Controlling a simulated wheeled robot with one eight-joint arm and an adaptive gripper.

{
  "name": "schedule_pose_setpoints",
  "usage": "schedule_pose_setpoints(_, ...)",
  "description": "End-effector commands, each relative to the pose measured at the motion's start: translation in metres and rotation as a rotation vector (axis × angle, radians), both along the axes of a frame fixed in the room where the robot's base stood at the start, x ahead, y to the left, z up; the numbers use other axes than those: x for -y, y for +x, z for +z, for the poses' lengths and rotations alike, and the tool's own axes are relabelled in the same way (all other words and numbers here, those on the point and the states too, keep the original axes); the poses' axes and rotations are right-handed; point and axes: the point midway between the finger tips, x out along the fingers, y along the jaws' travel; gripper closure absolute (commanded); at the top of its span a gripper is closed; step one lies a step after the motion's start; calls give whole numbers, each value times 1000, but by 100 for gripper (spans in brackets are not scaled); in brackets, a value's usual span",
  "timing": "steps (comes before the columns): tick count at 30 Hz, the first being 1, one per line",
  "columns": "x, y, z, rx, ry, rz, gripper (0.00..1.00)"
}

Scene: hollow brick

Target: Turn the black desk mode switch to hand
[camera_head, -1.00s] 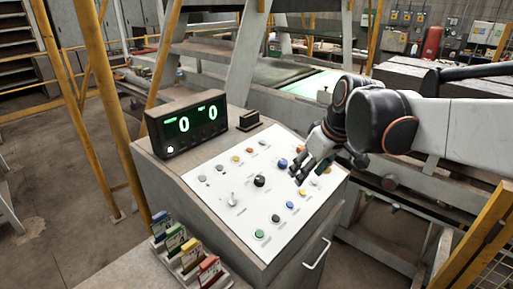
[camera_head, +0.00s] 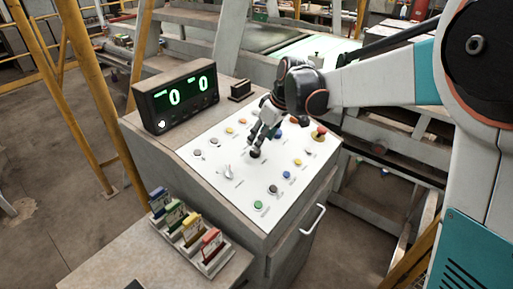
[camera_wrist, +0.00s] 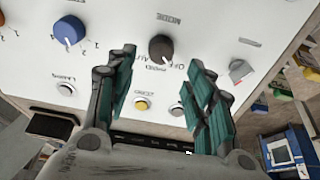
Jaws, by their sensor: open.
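The black mode switch (camera_head: 254,154) is a round dark knob on the white panel of the desk. In the wrist view the knob (camera_wrist: 161,47) has the word MODE beside it and small position labels around it. I cannot see any contact.
A blue knob (camera_wrist: 69,30) and a grey selector (camera_wrist: 238,70) flank the switch. Several push buttons surround it, with a red mushroom button (camera_head: 319,133) at the right. A display box (camera_head: 176,103) stands behind the panel. A rack of coloured cards (camera_head: 190,235) stands at the front left.

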Motion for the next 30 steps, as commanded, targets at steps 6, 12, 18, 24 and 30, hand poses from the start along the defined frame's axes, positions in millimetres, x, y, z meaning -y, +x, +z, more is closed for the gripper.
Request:
schedule_pose_setpoints(6,-11,9,-35,0,0,0,52)
schedule_pose_setpoints(12,-16,13,-50,0,0,0,52)
schedule_pose_setpoints(18,-17,13,-53,0,0,-1,52)
schedule_pose_setpoints(24,-17,13,-52,0,0,-1,65)
schedule_pose_setpoints(30,-17,13,-52,0,0,-1,94)
